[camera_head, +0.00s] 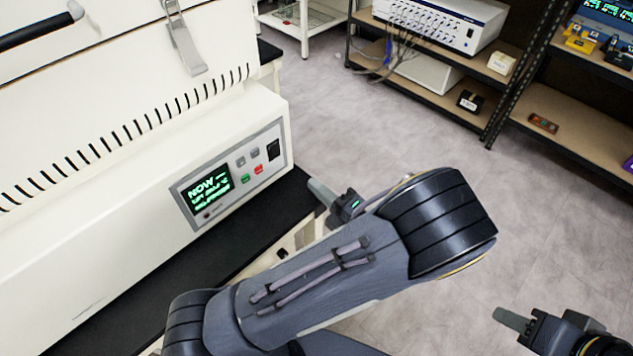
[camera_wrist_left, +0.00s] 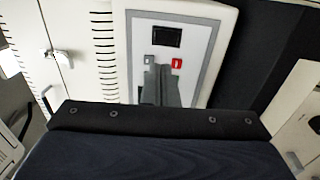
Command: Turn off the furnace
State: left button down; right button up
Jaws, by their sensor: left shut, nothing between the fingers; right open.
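The furnace (camera_head: 110,180) is a large cream-white box on the left in the head view. Its grey control panel (camera_head: 187,216) has a lit display (camera_head: 208,195) with green text, grey buttons, a green button (camera_head: 245,178), a red button (camera_head: 258,169) and a black switch (camera_head: 273,150). My left gripper (camera_head: 318,190) is just right of the panel in the head view. In the left wrist view its shut, empty fingers (camera_wrist_left: 158,72) overlap the panel, beside the red button (camera_wrist_left: 178,63) and below the black switch (camera_wrist_left: 167,36). I cannot tell whether they touch. My right gripper (camera_head: 510,318) is low at the right, open.
The furnace stands on a black bench top (camera_head: 225,265). A metal latch (camera_head: 183,40) and a black bar handle (camera_head: 38,31) are on its upper part. Shelves (camera_head: 570,125) with instruments stand at the back right. Grey floor (camera_head: 400,130) between is clear.

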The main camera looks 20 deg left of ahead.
aim_at(274, 149)
pick_arm(q)
jog(key=p+x, duration=0.1)
jog(key=x, duration=1)
jog(key=shift+a, duration=0.15)
jog(key=r+p, duration=0.1)
jog(key=p, duration=0.1)
jog(key=h+p, duration=0.1)
jog(key=p, duration=0.2)
jog(key=shift+w+a+r+g, duration=0.1)
jog(key=shift+a+r+g, duration=0.25)
jog(key=shift+g, duration=0.05)
jog(key=shift+f+b, duration=0.45)
jog(key=shift+f, duration=0.05)
jog(key=shift+r, duration=0.1)
